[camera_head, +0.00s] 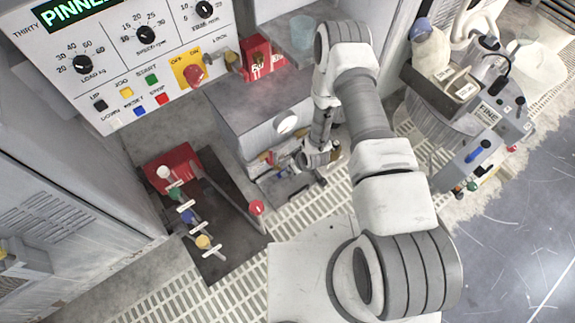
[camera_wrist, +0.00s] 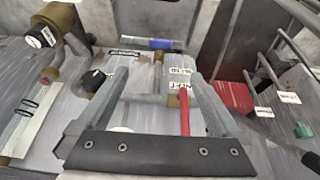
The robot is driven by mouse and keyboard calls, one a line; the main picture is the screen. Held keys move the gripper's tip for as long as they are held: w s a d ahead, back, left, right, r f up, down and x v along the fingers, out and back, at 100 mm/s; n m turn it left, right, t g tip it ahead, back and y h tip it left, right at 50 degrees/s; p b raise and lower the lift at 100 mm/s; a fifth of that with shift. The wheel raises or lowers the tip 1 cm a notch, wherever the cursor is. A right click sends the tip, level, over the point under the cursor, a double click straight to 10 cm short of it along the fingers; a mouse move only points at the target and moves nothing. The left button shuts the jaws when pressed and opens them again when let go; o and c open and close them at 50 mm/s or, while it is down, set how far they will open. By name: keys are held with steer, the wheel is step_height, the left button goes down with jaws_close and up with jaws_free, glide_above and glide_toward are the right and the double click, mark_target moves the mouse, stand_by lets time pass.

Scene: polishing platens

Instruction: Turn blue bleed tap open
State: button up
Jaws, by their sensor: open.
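A blue bar-shaped handle (camera_wrist: 164,44) lies crosswise at the far side of the panel in the wrist view. It looks like the blue bleed tap, but the small labels near it are too blurred to confirm this. My gripper (camera_wrist: 158,82) is open, with its two fingers spread and nothing clamped between them. The blue handle is beyond the fingertips and apart from them. A red lever (camera_wrist: 184,112) shows between the fingers, close to the right one. In the head view my gripper (camera_head: 296,168) is low in the recess beside the grey cabinet, with the arm partly covering that area.
A dark block (camera_head: 222,222) with white, green, blue and yellow knobs stands to the left. A red knob (camera_head: 257,207) is near its right edge. A red box (camera_wrist: 228,96) and a green knob (camera_wrist: 303,131) are to the right.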

steer(key=b+x, duration=0.7)
steer(key=x, duration=1)
steer(key=shift+d+f, duration=0.1)
steer(key=shift+f, duration=0.05)
steer(key=c, duration=1.4)
